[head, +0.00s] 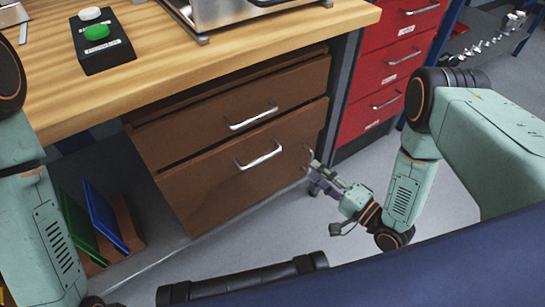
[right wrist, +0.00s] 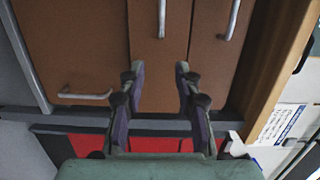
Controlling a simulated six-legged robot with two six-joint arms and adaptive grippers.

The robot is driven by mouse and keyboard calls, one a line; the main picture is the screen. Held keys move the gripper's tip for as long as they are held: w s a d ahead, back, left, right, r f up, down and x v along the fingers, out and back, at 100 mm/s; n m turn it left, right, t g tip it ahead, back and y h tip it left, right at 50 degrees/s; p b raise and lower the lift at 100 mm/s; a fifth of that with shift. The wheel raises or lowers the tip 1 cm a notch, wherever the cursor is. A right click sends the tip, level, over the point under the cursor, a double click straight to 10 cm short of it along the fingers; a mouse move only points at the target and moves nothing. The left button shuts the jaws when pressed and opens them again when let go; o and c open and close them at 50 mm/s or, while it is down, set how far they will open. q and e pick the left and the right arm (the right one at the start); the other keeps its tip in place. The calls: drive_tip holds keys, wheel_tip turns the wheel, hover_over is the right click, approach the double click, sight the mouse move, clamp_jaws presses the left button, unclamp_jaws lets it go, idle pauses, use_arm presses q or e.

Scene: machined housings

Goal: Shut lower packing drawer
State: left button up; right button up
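The brown drawer unit stands under the wooden bench. Its upper drawer (head: 232,106) has a silver bar handle. Below it, the lower drawer (head: 225,180) also has a silver handle (head: 258,155); a dark gap runs along its top edge. I cannot tell how far it stands out. My right gripper (head: 318,175) is low, beside the unit's right front edge. In the right wrist view its two fingers (right wrist: 160,72) are apart with nothing between them, pointing at the brown fronts (right wrist: 160,55). Contact cannot be told. My left arm is at the left edge; its gripper is out of sight.
A red drawer cabinet (head: 392,65) stands to the right of the unit. The wooden bench top (head: 180,65) overhangs it, with a button box (head: 100,42) on it. Green and blue panels (head: 100,215) lean in a rack at left.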

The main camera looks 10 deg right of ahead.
sight(263, 157)
drive_tip(key=w+a+n+y+b, duration=0.1)
drive_tip(key=w+a, duration=0.2)
drive_tip(key=a, duration=0.1)
drive_tip(key=w+a+n+y, duration=0.1)
drive_tip(key=w+a+y, duration=0.1)
drive_tip(key=a, duration=0.2)
drive_tip(key=w+a+n+y+b, duration=0.1)
drive_tip(key=w+a, duration=0.2)
drive_tip(key=a, duration=0.1)
drive_tip(key=shift+w+a+g+y+b, duration=0.3)
drive_tip(key=shift+g+y+b, duration=0.05)
drive_tip(key=shift+g+y, duration=0.05)
drive_tip(key=shift+c, duration=0.2)
clamp_jaws()
